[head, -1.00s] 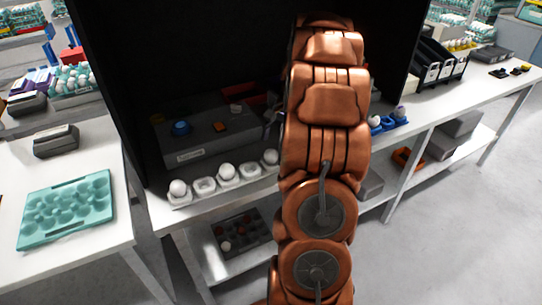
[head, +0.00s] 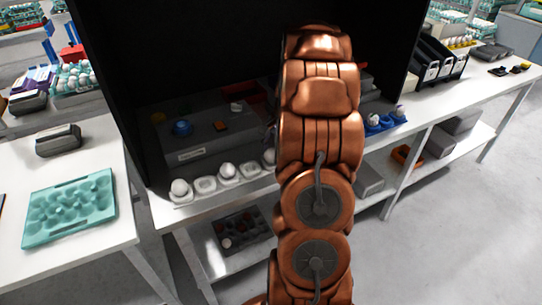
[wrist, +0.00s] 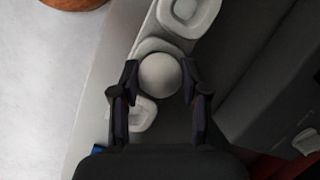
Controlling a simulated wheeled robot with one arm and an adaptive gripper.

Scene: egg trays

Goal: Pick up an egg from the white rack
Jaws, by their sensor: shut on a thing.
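The white rack (head: 205,185) is a row of cups along the front edge of the bench, partly hidden by my arm in the head view. Several white eggs show in it, among them one at its left end (head: 180,187) and one near its middle (head: 227,170). In the wrist view, my gripper (wrist: 159,74) is shut on a white egg (wrist: 159,78), with one finger on each side. White rack cups (wrist: 143,116) show beside and beyond this egg. I cannot tell whether the egg is clear of its cup. My gripper is hidden behind my arm in the head view.
A dark grey box with a blue button (head: 181,128) stands just behind the rack. A blue rack (head: 375,130) with a white egg is to the right. A teal egg tray (head: 70,207) lies on the left table. Dark panels enclose the bench's back.

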